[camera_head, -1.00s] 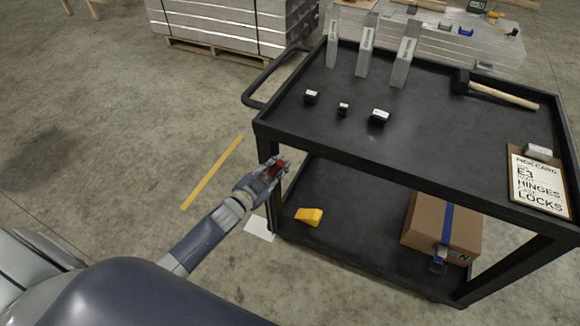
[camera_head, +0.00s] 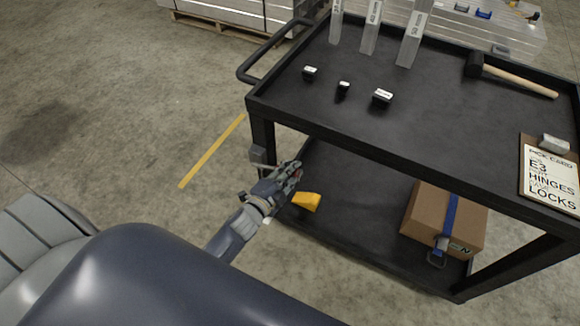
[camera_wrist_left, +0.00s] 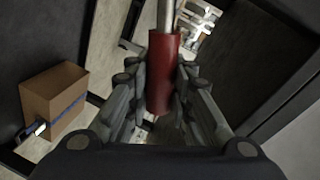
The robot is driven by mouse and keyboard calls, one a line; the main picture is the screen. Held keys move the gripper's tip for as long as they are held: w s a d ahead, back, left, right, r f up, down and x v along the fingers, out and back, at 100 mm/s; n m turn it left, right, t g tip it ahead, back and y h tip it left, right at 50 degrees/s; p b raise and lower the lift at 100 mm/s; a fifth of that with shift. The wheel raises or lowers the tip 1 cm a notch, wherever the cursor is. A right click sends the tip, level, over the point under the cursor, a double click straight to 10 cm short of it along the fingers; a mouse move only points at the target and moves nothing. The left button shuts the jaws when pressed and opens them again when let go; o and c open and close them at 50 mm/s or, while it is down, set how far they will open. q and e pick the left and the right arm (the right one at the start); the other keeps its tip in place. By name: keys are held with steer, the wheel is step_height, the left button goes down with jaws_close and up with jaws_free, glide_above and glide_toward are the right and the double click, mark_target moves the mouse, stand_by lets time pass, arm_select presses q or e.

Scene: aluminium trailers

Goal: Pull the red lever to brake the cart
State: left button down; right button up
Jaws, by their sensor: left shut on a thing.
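The red lever (camera_wrist_left: 162,75) shows in the left wrist view as a red grip on a metal rod, between the fingers of my left gripper (camera_wrist_left: 160,100). The fingers are shut on the red grip. In the head view my left gripper (camera_head: 290,175) is beside the near left leg of the black cart (camera_head: 330,128), below its top shelf. There the fingers mostly hide the lever. My right gripper is not in view.
The top shelf carries small black blocks (camera_head: 382,97), clear upright pieces (camera_head: 372,28), a mallet (camera_head: 510,78) and a clipboard (camera_head: 550,172). The lower shelf holds a yellow wedge-shaped piece (camera_head: 307,201) and a cardboard box (camera_head: 445,218). The floor at left is clear.

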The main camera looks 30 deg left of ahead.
arm_select(q)
steer(key=shift+s+f, duration=0.2)
steer(key=shift+f, duration=0.25)
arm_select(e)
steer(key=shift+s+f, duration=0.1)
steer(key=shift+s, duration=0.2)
arm_select(q)
steer(key=c, duration=1.4)
jaws_free()
steer(key=shift+r, duration=0.2)
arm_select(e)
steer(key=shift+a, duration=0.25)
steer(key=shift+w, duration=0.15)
arm_select(q)
steer(key=shift+s, duration=0.3)
steer(key=v, duration=1.1)
steer(key=shift+s+r, duration=0.1)
steer(key=shift+s, duration=0.05)
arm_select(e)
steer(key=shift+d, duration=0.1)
